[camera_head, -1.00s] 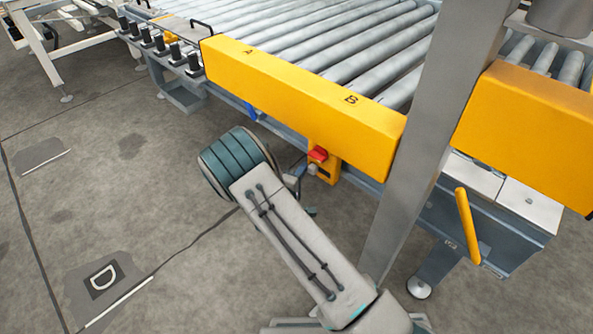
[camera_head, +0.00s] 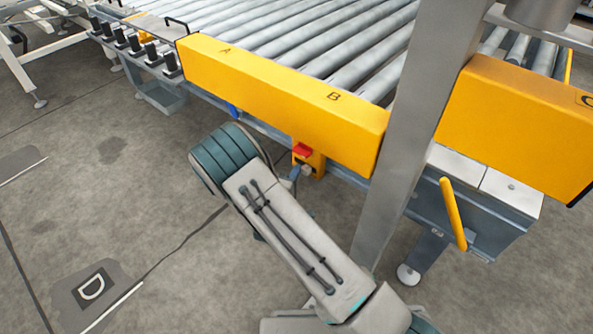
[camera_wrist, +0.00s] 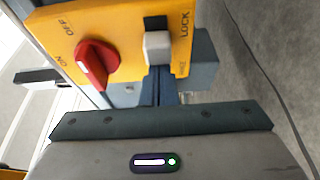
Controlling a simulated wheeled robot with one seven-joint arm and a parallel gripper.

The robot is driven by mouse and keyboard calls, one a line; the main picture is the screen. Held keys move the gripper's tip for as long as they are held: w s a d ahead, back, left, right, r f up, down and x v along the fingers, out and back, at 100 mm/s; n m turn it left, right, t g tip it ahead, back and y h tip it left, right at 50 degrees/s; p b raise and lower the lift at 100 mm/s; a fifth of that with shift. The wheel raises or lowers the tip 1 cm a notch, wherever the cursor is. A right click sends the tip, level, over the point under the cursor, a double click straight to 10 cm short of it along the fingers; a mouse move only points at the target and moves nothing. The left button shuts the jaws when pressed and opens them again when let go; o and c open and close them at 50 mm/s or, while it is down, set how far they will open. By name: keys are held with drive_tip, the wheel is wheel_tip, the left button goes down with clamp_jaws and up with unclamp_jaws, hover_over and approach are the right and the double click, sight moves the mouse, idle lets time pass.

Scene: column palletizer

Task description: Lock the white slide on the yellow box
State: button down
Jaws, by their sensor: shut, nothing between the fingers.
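The yellow box (camera_head: 316,163) is mounted low under the conveyor's side; in the wrist view its face (camera_wrist: 124,58) fills the upper middle. The white slide (camera_wrist: 157,48) sits in a dark slot there, at the end by the partly readable lower label; the dark, empty part of the slot lies toward the LOCK mark. A red knob (camera_wrist: 98,64) with ON and OFF marks is left of it. My gripper (camera_wrist: 161,76) is shut and empty, its fingertips right below the slide; I cannot tell whether they touch. In the head view my arm largely hides the gripper.
The roller conveyor (camera_head: 290,38) with its yellow side guard (camera_head: 275,102) is above the box. A grey post (camera_head: 410,130) stands to the right, with a yellow handle (camera_head: 453,214) beyond it. The floor (camera_head: 110,200) on the left is clear.

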drive_tip(key=shift+d, duration=0.15)
drive_tip(key=w+a, duration=0.2)
drive_tip(key=a, duration=0.2)
drive_tip(key=p+v, duration=0.2)
drive_tip(key=v, duration=0.7)
drive_tip(key=shift+d, duration=0.15)
drive_tip(key=shift+s, duration=0.15)
